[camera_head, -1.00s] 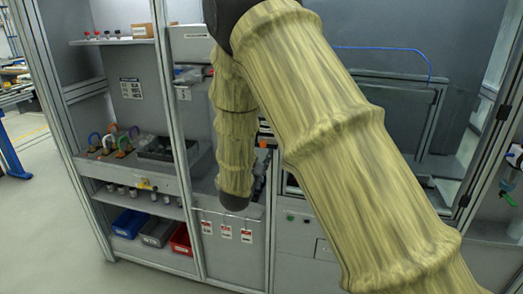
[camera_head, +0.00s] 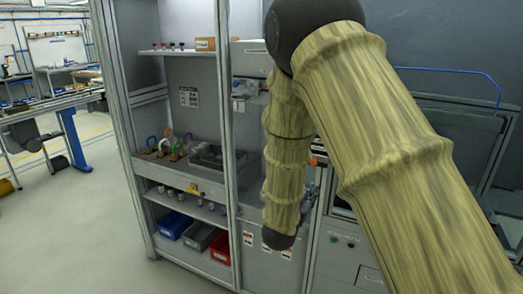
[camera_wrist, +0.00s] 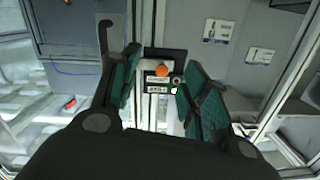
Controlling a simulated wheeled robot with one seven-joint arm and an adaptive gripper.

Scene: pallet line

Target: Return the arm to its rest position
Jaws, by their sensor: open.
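My arm, in a yellow-green cover, fills the right and middle of the head view. It bends at a dark joint near the top, and a forearm hangs down in front of the grey cabinet (camera_head: 216,130). In the wrist view my gripper (camera_wrist: 160,88) is open, with its two green-padded fingers spread and nothing held between them. Beyond the fingers, a small panel with an orange round button (camera_wrist: 162,71) shows on a metal upright. I cannot tell how far it is from the fingertips. In the head view the gripper is mostly hidden behind the forearm.
Cabinet shelves hold several tools with coloured handles and a black tray (camera_head: 215,158). Blue (camera_head: 174,224), grey (camera_head: 200,236) and red (camera_head: 221,247) bins stand low down. A blue-legged bench (camera_head: 72,140) stands far left. The floor (camera_head: 70,230) at left is clear.

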